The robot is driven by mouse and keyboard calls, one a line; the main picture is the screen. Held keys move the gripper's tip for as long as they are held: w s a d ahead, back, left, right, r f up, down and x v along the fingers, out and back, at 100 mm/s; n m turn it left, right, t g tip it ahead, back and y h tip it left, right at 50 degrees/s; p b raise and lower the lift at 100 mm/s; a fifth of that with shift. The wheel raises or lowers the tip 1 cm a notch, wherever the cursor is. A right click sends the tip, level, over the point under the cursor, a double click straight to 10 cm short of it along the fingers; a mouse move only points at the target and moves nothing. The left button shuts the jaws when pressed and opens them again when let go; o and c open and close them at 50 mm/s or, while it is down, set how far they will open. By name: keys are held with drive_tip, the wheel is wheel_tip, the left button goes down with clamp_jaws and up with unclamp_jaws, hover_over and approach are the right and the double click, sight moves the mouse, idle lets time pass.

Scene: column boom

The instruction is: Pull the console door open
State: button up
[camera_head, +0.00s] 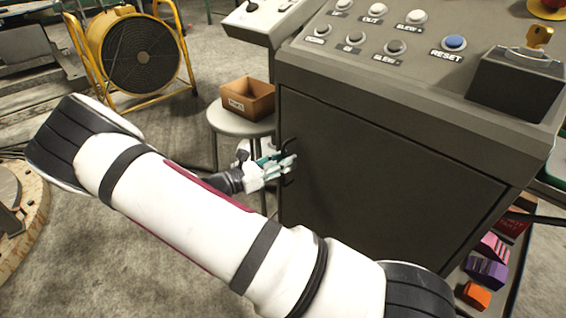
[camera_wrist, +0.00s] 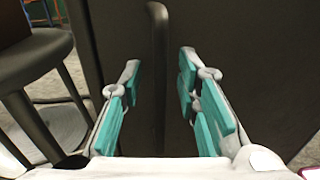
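The console door (camera_head: 375,175) is a dark grey panel on the front of the console (camera_head: 400,75), and it looks closed. Its dark vertical handle (camera_head: 289,148) is near the door's left edge and is partly hidden by my gripper (camera_head: 284,166). In the wrist view, my gripper (camera_wrist: 160,65) is open, with its teal-padded fingers apart. The door handle (camera_wrist: 157,60) stands upright between the fingers, with visible gaps on both sides. I cannot tell how deep the handle sits between the pads.
A round stool (camera_head: 230,122) with an open brown box (camera_head: 248,98) stands just left of the door. A yellow fan (camera_head: 140,55) is farther back. Coloured blocks (camera_head: 487,270) lie at the lower right. Bare floor shows left of the console.

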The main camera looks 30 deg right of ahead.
drive_tip(key=shift+d, duration=0.15)
clamp_jaws()
